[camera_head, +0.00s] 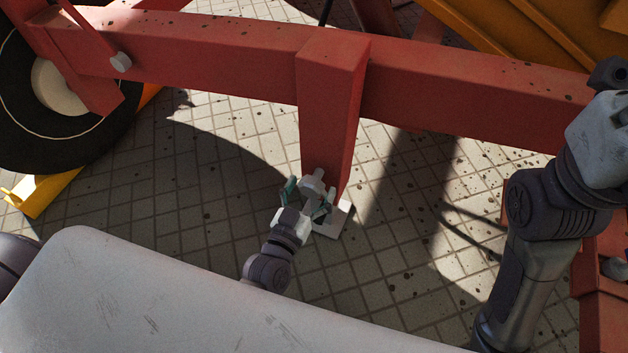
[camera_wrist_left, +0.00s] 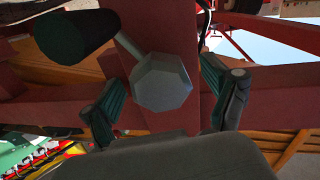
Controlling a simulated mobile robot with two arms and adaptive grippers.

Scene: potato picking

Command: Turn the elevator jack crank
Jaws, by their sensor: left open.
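The jack crank shows in the left wrist view as a grey faceted hub (camera_wrist_left: 160,82), a thin rod and a dark cylindrical handle (camera_wrist_left: 75,36) at the upper left. In the head view the pale hub (camera_head: 313,184) sits low on the red upright post (camera_head: 330,110). My left gripper (camera_head: 307,197) is open at the foot of the post. In the wrist view its dark green fingers (camera_wrist_left: 160,98) stand on either side of the hub, with gaps visible. Whether the hub lies between the pads in depth is unclear.
A long red beam (camera_head: 200,50) crosses the top, joined to the post. A black wheel (camera_head: 40,140) and a yellow chock (camera_head: 42,192) are at the left. A white base plate (camera_head: 330,224) lies beneath the post. Tiled floor (camera_head: 210,185) is open left of it.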

